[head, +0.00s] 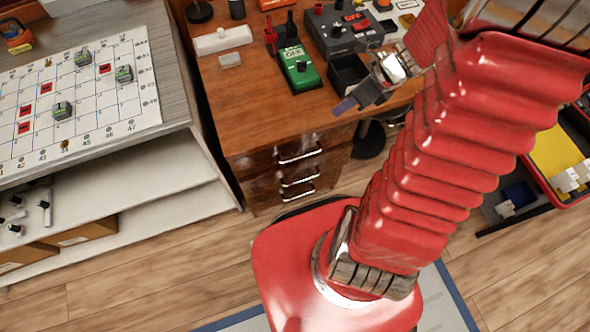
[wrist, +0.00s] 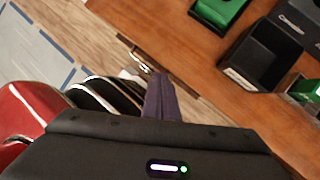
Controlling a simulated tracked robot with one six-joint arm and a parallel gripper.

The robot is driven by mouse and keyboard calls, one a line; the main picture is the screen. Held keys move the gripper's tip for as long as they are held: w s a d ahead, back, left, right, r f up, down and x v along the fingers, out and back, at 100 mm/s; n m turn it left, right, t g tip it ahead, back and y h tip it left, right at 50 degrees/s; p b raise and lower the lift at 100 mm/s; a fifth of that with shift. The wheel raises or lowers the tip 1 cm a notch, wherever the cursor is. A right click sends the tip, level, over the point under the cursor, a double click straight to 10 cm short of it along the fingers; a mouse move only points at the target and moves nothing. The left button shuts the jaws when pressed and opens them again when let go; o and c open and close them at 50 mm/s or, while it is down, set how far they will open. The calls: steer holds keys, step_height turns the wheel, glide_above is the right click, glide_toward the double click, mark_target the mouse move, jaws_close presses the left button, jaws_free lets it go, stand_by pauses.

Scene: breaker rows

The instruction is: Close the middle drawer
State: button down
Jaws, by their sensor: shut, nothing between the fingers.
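The middle drawer (head: 275,185) has the middle handle (head: 300,179). No drawer stands far out, but I cannot tell whether the middle one is fully flush. My gripper (head: 345,106) is shut and empty, above the desk top near its front edge, up and to the right of the drawers and apart from them. In the wrist view its dark fingers (wrist: 161,98) show, with a silver handle (wrist: 142,62) beyond at the desk edge.
On the desk stand a green pedal (head: 299,70), a black open box (head: 348,73) and a dark control unit (head: 343,32). A grey bench with a white grid board (head: 85,90) is at left. Wooden floor (head: 150,270) lies in front of the drawers.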

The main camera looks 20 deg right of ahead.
steer(key=s+a+r+n+h, duration=0.1)
steer(key=s+a+r+n, duration=0.1)
steer(key=a+r+n, duration=0.2)
steer(key=s+a+r+n+t+h, duration=0.1)
steer(key=s+a+r+n+h, duration=0.1)
steer(key=r+n, duration=0.8)
steer(key=s+a+r+n+t+h, duration=0.1)
steer(key=s+a+r+n, duration=0.3)
steer(key=n, duration=1.2)
steer(key=a+r, duration=0.2)
steer(key=a, duration=0.1)
steer(key=shift+r, duration=0.4)
steer(key=shift+s, duration=0.1)
